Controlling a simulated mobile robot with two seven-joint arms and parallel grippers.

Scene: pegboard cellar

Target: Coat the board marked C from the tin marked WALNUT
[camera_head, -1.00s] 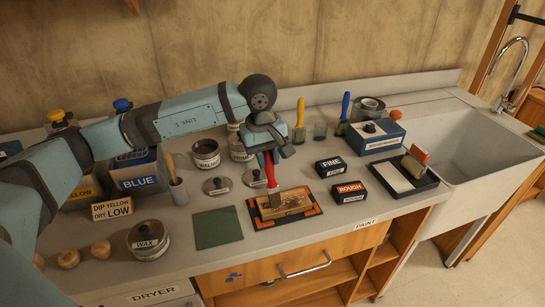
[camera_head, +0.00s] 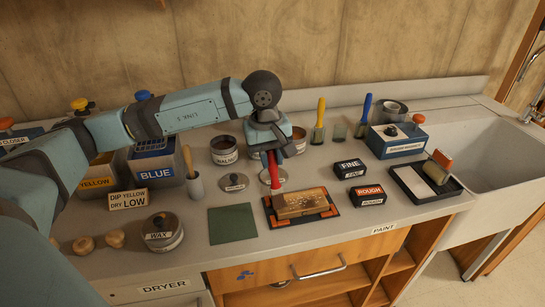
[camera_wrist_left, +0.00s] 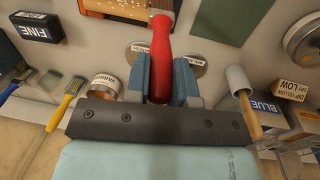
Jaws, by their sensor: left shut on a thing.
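My left gripper (camera_head: 272,148) is shut on a red-handled brush (camera_head: 274,172), held head down. The handle also shows between the jaws in the left wrist view (camera_wrist_left: 160,55). The brush head is at the back left end of a wooden board (camera_head: 304,204); I cannot tell whether it touches. The board lies on a black and orange mat (camera_head: 325,213), with darker patches on its face; no letter C is readable. The tin marked WALNUT (camera_head: 224,158) stands open behind, left of the gripper. My right gripper is not in view.
Two lids (camera_head: 234,182) lie between the tins and the mat. A VARNISH tin (camera_wrist_left: 105,87) stands behind the gripper. FINE (camera_head: 350,168) and ROUGH (camera_head: 366,195) blocks are right of the mat. A green sheet (camera_head: 232,223) and WAX tin (camera_head: 163,233) are left. The sink (camera_head: 485,165) is far right.

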